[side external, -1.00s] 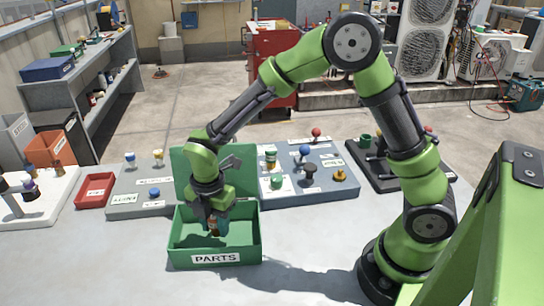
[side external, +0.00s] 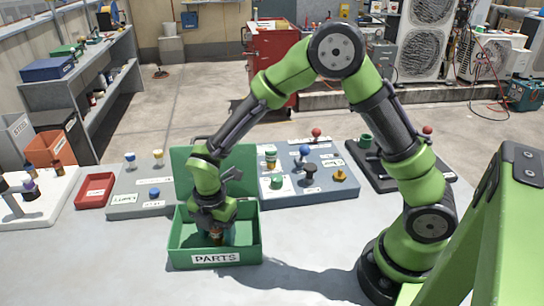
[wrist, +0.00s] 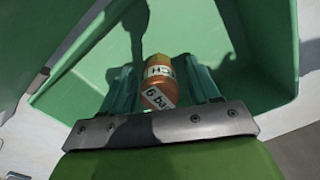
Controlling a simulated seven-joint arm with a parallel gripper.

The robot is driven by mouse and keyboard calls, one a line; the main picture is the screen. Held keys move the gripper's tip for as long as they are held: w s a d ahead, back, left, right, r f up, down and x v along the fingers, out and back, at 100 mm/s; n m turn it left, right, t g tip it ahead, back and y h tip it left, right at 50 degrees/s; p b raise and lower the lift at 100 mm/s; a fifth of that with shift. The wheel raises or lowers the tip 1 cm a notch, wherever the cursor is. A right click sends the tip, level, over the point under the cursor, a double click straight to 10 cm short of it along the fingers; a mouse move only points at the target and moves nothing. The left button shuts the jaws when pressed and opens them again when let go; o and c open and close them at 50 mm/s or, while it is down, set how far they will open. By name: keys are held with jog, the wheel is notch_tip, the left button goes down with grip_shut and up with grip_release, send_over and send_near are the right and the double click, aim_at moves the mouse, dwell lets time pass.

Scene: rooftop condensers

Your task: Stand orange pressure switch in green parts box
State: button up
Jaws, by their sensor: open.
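The green parts box (side external: 184,254) stands on the table with its lid up at the back and a PARTS label on its front. My gripper (side external: 217,238) points down inside the box. The orange pressure switch (wrist: 158,84) shows in the wrist view between my two open fingers, with a white label on it. In the side view the switch (side external: 216,234) is mostly hidden by my fingers and the box wall. I cannot tell whether its base touches the box floor.
A grey board (side external: 335,189) with several coloured knobs lies right of the box, and another grey board (side external: 122,200) lies to its left. A small red tray (side external: 95,190) is farther left. The table in front of the box is clear.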

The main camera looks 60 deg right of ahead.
jog(key=shift+r, duration=0.1)
notch_tip(320, 180, up, 12)
jog(key=shift+f, duration=0.1)
jog(key=s+d+r+m+t+y, duration=0.1)
jog(key=s+d+r+m+t, duration=0.2)
jog(key=m, duration=0.9)
jog(key=s+d+r+m+t+y, duration=0.1)
jog(key=s+d+r+m+t, duration=0.3)
jog(key=s+d+r+m, duration=0.4)
jog(key=s+m, duration=0.3)
jog(key=m, duration=0.2)
jog(key=shift+s+r, duration=0.2)
jog(key=shift+s, duration=0.1)
